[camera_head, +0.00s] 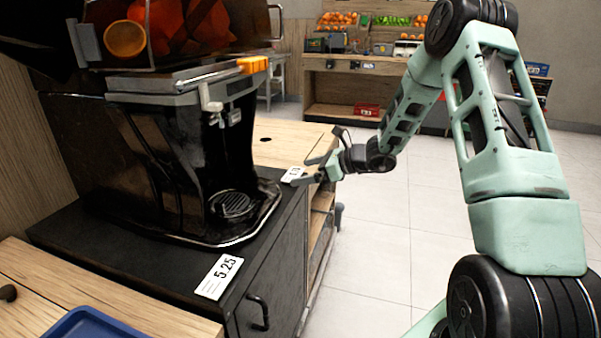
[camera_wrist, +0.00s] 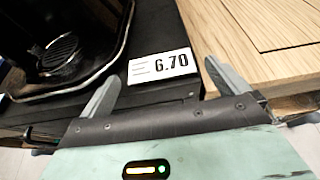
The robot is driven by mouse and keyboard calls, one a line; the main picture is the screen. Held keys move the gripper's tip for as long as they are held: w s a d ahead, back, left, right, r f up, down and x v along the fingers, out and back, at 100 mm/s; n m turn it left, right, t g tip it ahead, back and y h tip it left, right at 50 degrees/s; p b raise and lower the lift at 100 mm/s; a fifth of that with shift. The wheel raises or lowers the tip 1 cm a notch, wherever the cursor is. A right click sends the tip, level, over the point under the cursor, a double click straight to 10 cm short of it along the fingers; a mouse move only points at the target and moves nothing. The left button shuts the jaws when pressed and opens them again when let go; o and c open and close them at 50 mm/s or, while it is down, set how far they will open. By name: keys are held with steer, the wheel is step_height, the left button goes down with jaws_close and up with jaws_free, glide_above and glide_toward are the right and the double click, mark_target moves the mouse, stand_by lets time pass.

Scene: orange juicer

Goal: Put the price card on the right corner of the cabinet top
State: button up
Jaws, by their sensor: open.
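A white price card reading 6.70 (camera_wrist: 158,66) lies flat on the black cabinet top (camera_wrist: 150,98), near its edge beside a wooden top. In the head view this card (camera_head: 292,174) is small, at the cabinet's far right corner. My gripper (camera_head: 309,171) is right by it, its fingers spread. In the wrist view my gripper (camera_wrist: 162,80) is open and empty, with the card ahead of and between the two fingertips. I cannot tell whether a finger touches it. A second price card reading 5.25 (camera_head: 218,277) lies at the near front of the black top.
A black juicer (camera_head: 185,150) with oranges above stands on the cabinet, its drip tray (camera_head: 235,235) close to the cards. A wooden counter (camera_head: 285,140) adjoins beyond. A blue tray (camera_head: 88,325) is at the near left. The tiled floor (camera_head: 375,245) to the right is clear.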

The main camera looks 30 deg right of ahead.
steer(key=p+v, duration=0.1)
steer(key=v, duration=0.9)
steer(key=s+a+r+n+g, duration=0.1)
steer(key=s+a+n+g, duration=0.3)
steer(key=a, duration=0.5)
steer(key=s+a+n+g, duration=0.3)
steer(key=a+n, duration=0.3)
steer(key=a, duration=0.3)
steer(key=s+a+r+n+g, duration=0.1)
steer(key=s+a+n+g, duration=0.3)
steer(key=a, duration=0.5)
steer(key=s+a+n+h, duration=0.4)
steer(key=s+n, duration=0.5)
steer(key=n, duration=0.2)
steer(key=s+a+n+h, duration=0.3)
steer(key=s+a+n, duration=0.2)
steer(key=s+n, duration=0.5)
steer(key=shift+s+r+n+h, duration=0.2)
steer(key=shift+r+n+h, duration=0.2)
steer(key=shift+n, duration=0.2)
step_height(320, 180, up, 19)
steer(key=p, duration=1.8)
steer(key=shift+f+p, duration=0.25)
steer(key=shift+p, duration=0.1)
